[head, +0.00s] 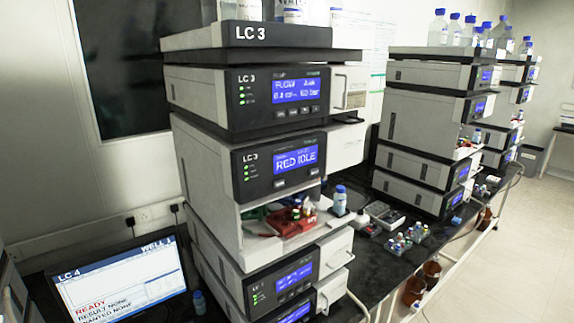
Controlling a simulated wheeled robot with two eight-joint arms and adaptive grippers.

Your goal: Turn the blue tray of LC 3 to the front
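The LC 3 stack (205,155) stands in the middle, with a large LC 3 label on top. Its second module display (296,158) reads "RED IDLE". Below it is an open compartment (250,240) where a red tray (292,225) with small vials sits at the front. A green part (256,213) shows to the left behind the red tray. I cannot make out a blue tray; the compartment's back is hidden or dark. Neither of my grippers is in view.
A bottle with a blue cap (340,200) stands right of the compartment. Vial racks (405,241) lie on the dark bench farther right. A monitor labelled LC 4 (120,285) stands at the lower left. More instrument stacks (425,125) stand behind. Floor is free at the right.

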